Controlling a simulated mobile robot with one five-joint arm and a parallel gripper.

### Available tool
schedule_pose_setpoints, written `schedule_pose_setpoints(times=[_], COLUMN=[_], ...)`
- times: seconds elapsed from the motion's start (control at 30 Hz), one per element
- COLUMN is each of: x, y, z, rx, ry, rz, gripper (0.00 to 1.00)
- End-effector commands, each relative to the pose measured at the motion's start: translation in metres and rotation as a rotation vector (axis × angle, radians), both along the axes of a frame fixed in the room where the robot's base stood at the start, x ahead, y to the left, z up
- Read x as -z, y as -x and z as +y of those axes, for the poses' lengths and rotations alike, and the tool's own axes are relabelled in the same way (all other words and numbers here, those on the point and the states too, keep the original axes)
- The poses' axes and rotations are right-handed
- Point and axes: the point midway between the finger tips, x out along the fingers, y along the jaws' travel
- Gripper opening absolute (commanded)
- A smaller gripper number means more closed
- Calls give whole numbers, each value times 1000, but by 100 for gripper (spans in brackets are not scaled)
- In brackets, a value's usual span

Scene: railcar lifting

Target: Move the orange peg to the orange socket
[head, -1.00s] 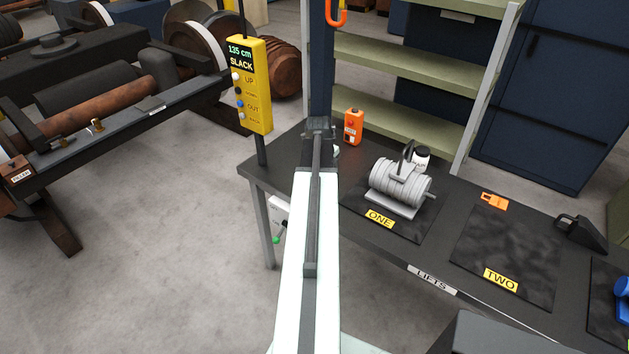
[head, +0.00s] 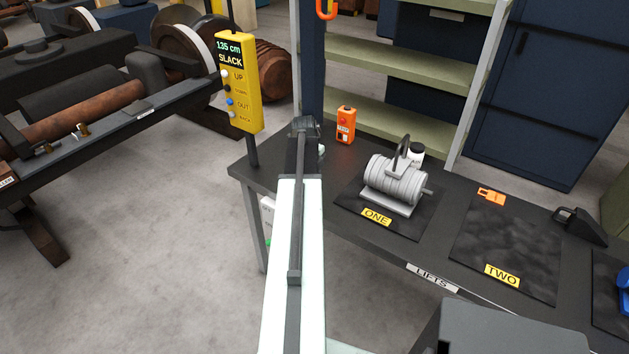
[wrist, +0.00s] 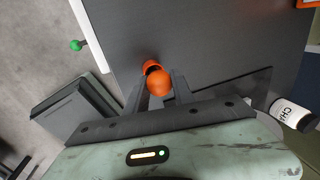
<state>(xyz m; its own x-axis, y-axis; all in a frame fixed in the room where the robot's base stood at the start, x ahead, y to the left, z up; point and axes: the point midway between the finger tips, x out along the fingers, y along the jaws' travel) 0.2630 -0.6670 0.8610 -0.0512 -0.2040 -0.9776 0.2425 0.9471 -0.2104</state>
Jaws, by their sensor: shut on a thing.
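In the wrist view, my gripper (wrist: 160,84) is shut on the orange peg (wrist: 159,83), whose round orange head shows between the two dark fingers. A short orange collar-like part (wrist: 151,66) with a dark band shows just beyond the head, over the dark table top. I cannot tell whether it belongs to the peg or is the orange socket, nor whether the peg is seated. In the head view, my gripper (head: 303,128) is at the table's left end; its fingers and the peg are hidden by my arm.
A yellow pendant (head: 240,83) reads 135 cm SLACK. A green knob (wrist: 76,45) is beside the table edge.

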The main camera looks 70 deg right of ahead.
Motion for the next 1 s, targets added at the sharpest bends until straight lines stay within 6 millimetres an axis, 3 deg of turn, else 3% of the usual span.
schedule_pose_setpoints(times=[0.03, 0.07, 0.13, 0.57, 0.77, 1.0], x=[3, 3, 2, -5, -34, -89], y=[0, 1, 1, 2, 1, -2], z=[0, 0, -1, -1, 5, 15], rx=[1, 1, 2, 3, 2, 3], ry=[0, 0, 0, 0, 0, 0], rz=[0, 0, 0, 0, 1, 0], gripper=[0, 32, 51, 51, 51, 51])
